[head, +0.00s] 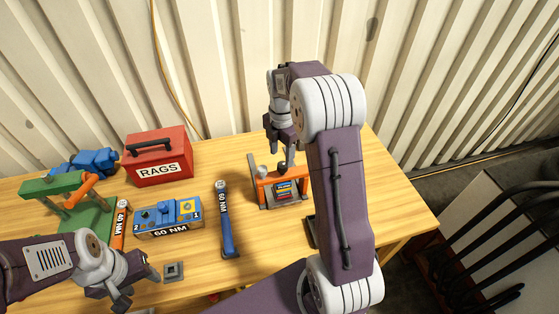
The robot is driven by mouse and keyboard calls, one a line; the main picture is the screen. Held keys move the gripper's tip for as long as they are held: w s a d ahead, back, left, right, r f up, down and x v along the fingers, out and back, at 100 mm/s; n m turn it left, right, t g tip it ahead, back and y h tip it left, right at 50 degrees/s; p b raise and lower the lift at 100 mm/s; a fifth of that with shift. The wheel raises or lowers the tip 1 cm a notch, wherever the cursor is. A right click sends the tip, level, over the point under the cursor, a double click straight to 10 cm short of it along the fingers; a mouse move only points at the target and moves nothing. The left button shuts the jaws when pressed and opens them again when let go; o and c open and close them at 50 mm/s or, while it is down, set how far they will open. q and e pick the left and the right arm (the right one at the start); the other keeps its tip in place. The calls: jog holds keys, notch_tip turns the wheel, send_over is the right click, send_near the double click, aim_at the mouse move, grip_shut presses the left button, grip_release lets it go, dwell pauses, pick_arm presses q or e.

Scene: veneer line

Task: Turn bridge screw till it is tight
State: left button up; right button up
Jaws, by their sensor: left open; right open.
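The orange bridge (267,181) stands on a grey base towards the back right of the table, with a coloured label block under its beam. A light grey screw head (263,171) shows at the left of its top, and a darker knob (282,168) sits near the middle. My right gripper (287,160) is open and points down just above the bridge, by the darker knob; whether it touches is unclear. My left gripper (133,294) is open and empty over the front left of the table. A blue wrench marked 60 NM (226,222) lies left of the bridge.
A blue and yellow block marked 60 NM (168,217), an orange 40 NM wrench (120,225) and a green stand (55,184) are at left. A red RAGS box (158,153) stands behind. A small grey block (173,271) lies in front. My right arm hides the table's right part.

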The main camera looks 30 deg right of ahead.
aim_at(282, 165)
jog(key=f, duration=0.4)
jog(key=shift+s+d+f, duration=0.1)
jog(key=shift+s+d, duration=0.1)
jog(key=shift+d, duration=0.05)
jog(key=shift+a, duration=0.1)
jog(key=shift+w, duration=0.15)
jog(key=shift+c, duration=1.2)
grip_shut()
